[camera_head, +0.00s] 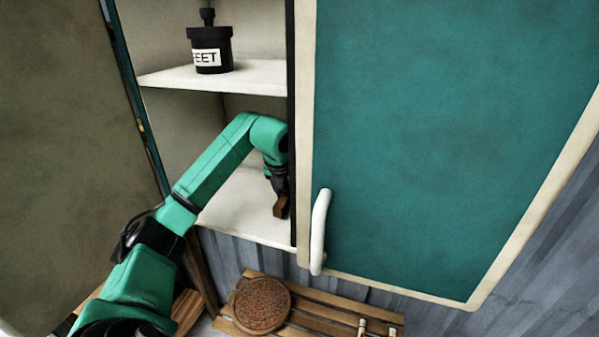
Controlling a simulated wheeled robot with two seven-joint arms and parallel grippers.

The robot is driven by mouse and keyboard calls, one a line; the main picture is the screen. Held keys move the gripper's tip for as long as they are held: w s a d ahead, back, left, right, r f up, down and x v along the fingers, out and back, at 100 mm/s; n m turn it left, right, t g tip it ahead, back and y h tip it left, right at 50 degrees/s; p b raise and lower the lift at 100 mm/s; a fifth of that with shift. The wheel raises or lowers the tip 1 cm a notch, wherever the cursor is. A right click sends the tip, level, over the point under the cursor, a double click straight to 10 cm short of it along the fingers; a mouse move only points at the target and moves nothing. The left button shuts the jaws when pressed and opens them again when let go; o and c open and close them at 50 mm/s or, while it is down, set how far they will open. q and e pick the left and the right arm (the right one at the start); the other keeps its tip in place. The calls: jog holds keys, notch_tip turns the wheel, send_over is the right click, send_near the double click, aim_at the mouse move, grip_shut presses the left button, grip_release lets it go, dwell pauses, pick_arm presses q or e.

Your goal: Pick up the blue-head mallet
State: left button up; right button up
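My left gripper (279,192) reaches into the open half of the cabinet, pointing down over the right end of the lower shelf (232,212). A small brown piece (281,207) shows at its fingertips. I cannot tell whether this is part of a held object, and the fingers are too small and dark to read as open or shut. No blue mallet head can be made out in this view. My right gripper is not in view.
A closed teal cabinet door (450,130) with a white handle (319,232) is right of my arm. A black labelled pot (210,52) stands on the upper shelf (255,76). Below, a slatted wooden bench (320,314) bears a round brown textured object (262,304).

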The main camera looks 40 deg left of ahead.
pick_arm(q)
jog(key=shift+w+f, duration=0.1)
jog(key=c, duration=1)
grip_shut()
